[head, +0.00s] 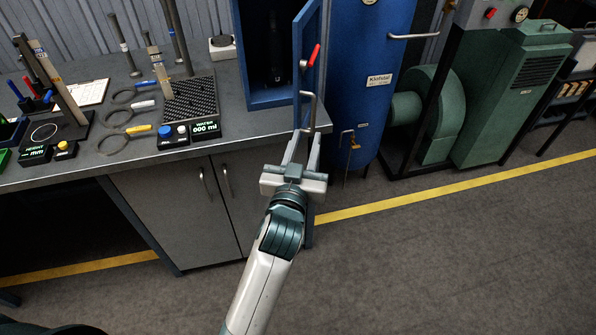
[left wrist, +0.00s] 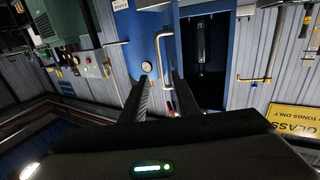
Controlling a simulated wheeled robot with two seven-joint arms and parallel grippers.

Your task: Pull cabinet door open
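The blue cabinet (head: 268,98) stands on the workbench, and its dark inside shows. Its blue door (head: 309,40) is swung outward on the right side and seen nearly edge-on. A bent metal handle (head: 308,97) sits low on the door; a metal bar, likely this handle, shows in the left wrist view (left wrist: 158,52). My left gripper (head: 306,136) is at the lower end of the handle, its fingers apart. In the left wrist view the bar's end lies between the fingertips (left wrist: 161,78); contact cannot be told. My right gripper is not in view.
A red-handled lever (head: 312,56) is beside the door. A blue tank (head: 362,90) stands close to the right. The workbench (head: 100,172) holds rings, a black grid and displays on the left. Floor in front of the bench is clear.

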